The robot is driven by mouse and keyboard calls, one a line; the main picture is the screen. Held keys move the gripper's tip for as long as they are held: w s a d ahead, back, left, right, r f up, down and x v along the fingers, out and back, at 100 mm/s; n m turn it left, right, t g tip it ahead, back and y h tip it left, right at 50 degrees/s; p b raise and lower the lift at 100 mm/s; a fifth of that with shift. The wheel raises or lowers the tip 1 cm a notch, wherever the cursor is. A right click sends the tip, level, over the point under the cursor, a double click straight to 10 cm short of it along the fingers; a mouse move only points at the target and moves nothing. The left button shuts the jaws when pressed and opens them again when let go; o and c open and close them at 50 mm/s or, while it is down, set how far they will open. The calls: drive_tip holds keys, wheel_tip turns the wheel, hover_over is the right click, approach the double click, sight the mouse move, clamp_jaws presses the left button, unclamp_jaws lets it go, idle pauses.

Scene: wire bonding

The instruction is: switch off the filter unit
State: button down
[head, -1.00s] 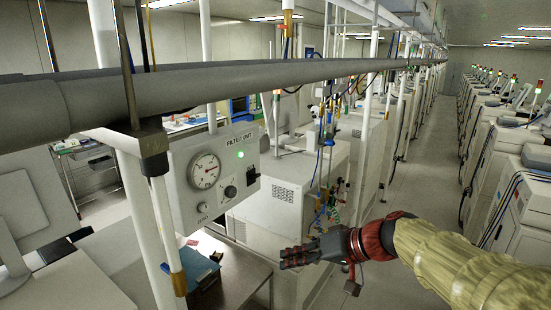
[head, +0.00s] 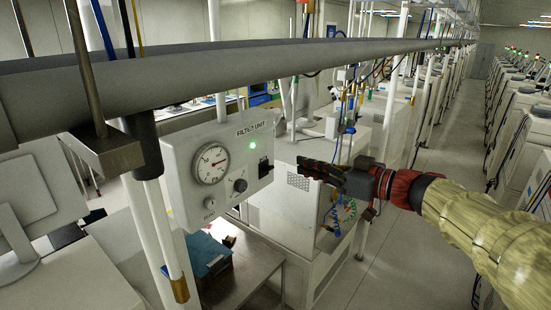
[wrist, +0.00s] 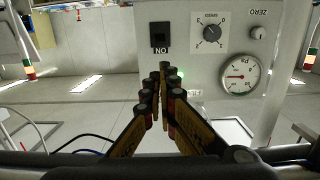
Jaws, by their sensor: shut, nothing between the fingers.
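The filter unit (head: 222,200) is a pale box with a gauge (head: 212,163), a knob (head: 240,185) and a lit green lamp (head: 253,146). Its black switch (head: 263,168) is at the panel's right side; it also shows in the wrist view (wrist: 160,37), above the fingertips, with an "ON" label beside it. The switch's position is too small to tell. My gripper (head: 302,164) is shut and empty, just right of the switch in the head view. In the wrist view my fingertips (wrist: 163,72) overlap the panel and partly cover the lamp (wrist: 180,74); contact is not visible.
A thick grey pipe (head: 230,78) runs across above the unit. A white post (head: 150,225) stands left of it. A table with a blue item (head: 207,252) is below. A pale machine cabinet (head: 295,215) stands behind my gripper. The aisle (head: 440,160) at right is clear.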

sight(263, 155)
drive_tip(key=p+x, duration=0.3)
drive_tip(key=x, duration=0.7)
drive_tip(key=shift+p, duration=0.35)
drive_tip(key=shift+s+f+b, duration=0.1)
drive_tip(key=shift+f+b, duration=0.25)
drive_tip(key=shift+b, duration=1.1)
drive_tip(key=shift+d+r+y+b, duration=0.1)
drive_tip(key=shift+y+b, duration=0.2)
drive_tip(key=shift+b, duration=1)
